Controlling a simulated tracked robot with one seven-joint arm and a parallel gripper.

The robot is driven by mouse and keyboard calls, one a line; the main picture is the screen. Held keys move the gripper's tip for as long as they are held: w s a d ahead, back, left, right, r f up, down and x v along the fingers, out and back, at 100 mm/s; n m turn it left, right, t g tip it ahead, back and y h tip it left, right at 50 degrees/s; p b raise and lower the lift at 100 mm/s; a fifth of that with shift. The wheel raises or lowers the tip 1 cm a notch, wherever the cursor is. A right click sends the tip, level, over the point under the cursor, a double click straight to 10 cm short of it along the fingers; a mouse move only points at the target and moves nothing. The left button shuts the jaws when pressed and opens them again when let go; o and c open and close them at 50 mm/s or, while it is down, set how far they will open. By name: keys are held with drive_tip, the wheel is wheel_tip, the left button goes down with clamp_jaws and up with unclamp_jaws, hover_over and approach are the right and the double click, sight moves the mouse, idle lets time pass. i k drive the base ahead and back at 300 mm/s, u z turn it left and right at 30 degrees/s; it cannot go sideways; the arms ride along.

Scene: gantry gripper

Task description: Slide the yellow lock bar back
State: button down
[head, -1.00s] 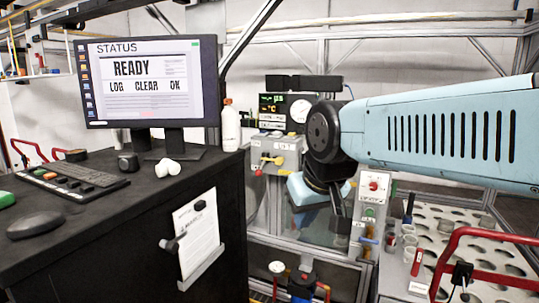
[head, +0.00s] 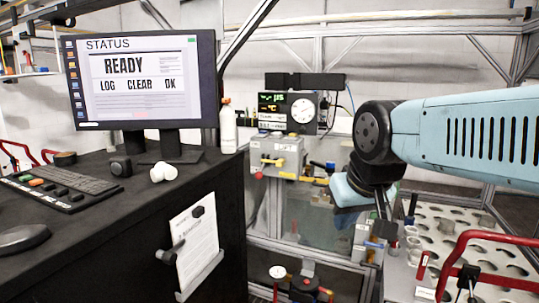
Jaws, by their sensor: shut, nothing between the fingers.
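A short yellow bar (head: 289,175) shows at the lower edge of a grey control box (head: 275,156) marked LIFT. It is small in the head view, and I cannot tell for sure whether it is the lock bar. A yellow lever sits on the box front above it. My gripper (head: 384,228) hangs below the wrist, right of the box and apart from the yellow bar. Its dark fingers point down and are shut, with nothing seen between them. The fingertips are small and partly lost against the dark fittings behind.
A black desk (head: 110,240) with a monitor (head: 140,80) fills the left. A white bottle (head: 228,128) stands at its far edge. A gauge unit (head: 290,110) is behind the box. At right are a tray with holes (head: 490,262) and a red tubular handle (head: 455,262).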

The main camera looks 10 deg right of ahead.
sight(281, 163)
drive_tip(key=z, duration=0.05)
drive_tip(key=i, duration=0.95)
drive_tip(key=u, duration=0.1)
